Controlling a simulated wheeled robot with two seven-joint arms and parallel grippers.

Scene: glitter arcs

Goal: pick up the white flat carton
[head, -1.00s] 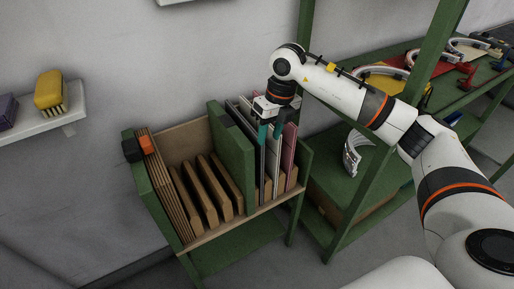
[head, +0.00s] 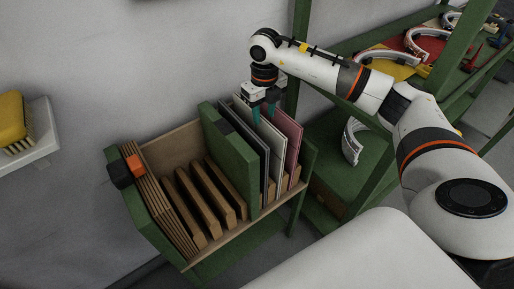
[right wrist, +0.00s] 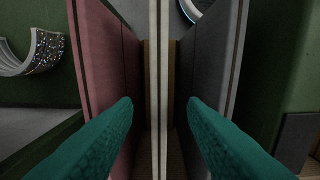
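The white flat carton (head: 272,146) stands upright in the green rack, between a grey panel and a pink panel. In the right wrist view its thin pale edge (right wrist: 158,90) runs down the middle. My right gripper (head: 264,112) is at the upper part of the carton. Its two teal fingers (right wrist: 160,108) are open, one on each side of the carton's edge, with a visible gap on both sides. How deep the fingers reach along the carton is hard to tell. My left gripper is not in view.
The grey panel (head: 247,143) and pink panel (head: 288,138) stand close on either side. A thick green divider (head: 228,150) and several brown boards (head: 205,195) fill the rack's left part. A green shelf (head: 345,187) with a curved glittery piece (head: 351,142) stands to the right.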

